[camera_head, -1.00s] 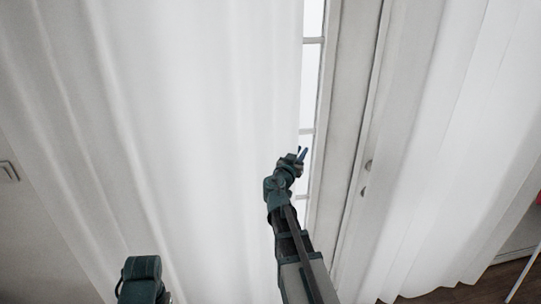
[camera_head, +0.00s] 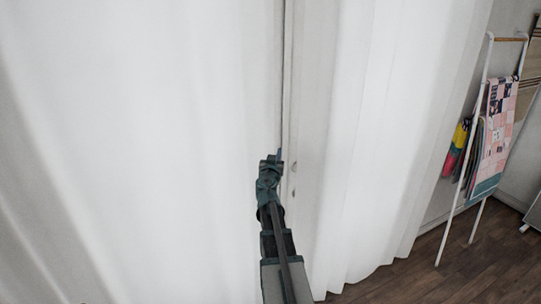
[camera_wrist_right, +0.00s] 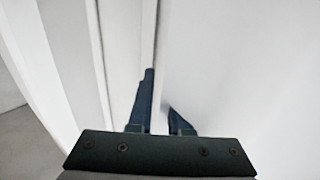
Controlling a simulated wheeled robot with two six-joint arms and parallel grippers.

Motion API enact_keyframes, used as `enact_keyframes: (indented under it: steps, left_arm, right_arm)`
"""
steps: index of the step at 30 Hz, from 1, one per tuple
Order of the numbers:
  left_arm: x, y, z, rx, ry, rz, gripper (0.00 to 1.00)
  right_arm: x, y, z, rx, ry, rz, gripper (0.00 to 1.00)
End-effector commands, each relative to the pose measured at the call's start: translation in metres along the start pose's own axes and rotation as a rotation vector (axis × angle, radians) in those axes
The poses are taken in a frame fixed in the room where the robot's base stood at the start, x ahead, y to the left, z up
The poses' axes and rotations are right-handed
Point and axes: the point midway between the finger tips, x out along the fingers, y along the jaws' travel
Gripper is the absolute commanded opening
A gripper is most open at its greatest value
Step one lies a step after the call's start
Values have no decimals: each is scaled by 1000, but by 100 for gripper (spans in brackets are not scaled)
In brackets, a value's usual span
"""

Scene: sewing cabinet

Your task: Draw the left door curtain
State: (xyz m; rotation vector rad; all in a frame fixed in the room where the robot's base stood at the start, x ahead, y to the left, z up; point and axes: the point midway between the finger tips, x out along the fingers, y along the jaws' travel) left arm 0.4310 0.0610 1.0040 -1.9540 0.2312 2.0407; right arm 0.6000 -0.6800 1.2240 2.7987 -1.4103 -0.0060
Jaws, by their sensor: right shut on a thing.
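The left door curtain (camera_head: 140,130) is white and hangs across the left half of the head view. Its right edge lies close to the door frame (camera_head: 305,110), and no glass shows between them. My right gripper (camera_head: 279,155) is at this edge, at mid height, shut on the curtain. In the right wrist view, the gripper's dark fingers (camera_wrist_right: 162,108) sit on either side of the curtain's edge (camera_wrist_right: 205,70); part of one finger is hidden by the cloth. My left gripper is out of view.
A second white curtain (camera_head: 375,150) hangs right of the door frame. A white rack (camera_head: 466,170) with colourful fabrics stands further right. The wooden floor (camera_head: 425,270) is bare between that curtain and the rack.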

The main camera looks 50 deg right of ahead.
Motion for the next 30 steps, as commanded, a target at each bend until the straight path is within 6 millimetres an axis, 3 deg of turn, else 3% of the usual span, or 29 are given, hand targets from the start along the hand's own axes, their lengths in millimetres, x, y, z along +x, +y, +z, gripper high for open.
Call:
enact_keyframes:
  steps: [8, 9, 13, 23, 30]
  left_arm:
    - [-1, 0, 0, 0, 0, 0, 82]
    - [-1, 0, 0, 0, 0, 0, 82]
    - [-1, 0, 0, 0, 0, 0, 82]
    - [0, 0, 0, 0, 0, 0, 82]
    - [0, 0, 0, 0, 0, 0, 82]
  right_arm:
    - [3, 4, -1, -3, 1, 9, 0]
    - [3, 4, -1, -3, 1, 10, 22]
    - [3, 3, -1, -2, 1, 8, 46]
    - [0, 2, 0, -2, 0, 4, 47]
    - [-34, -4, 0, -2, 0, 1, 47]
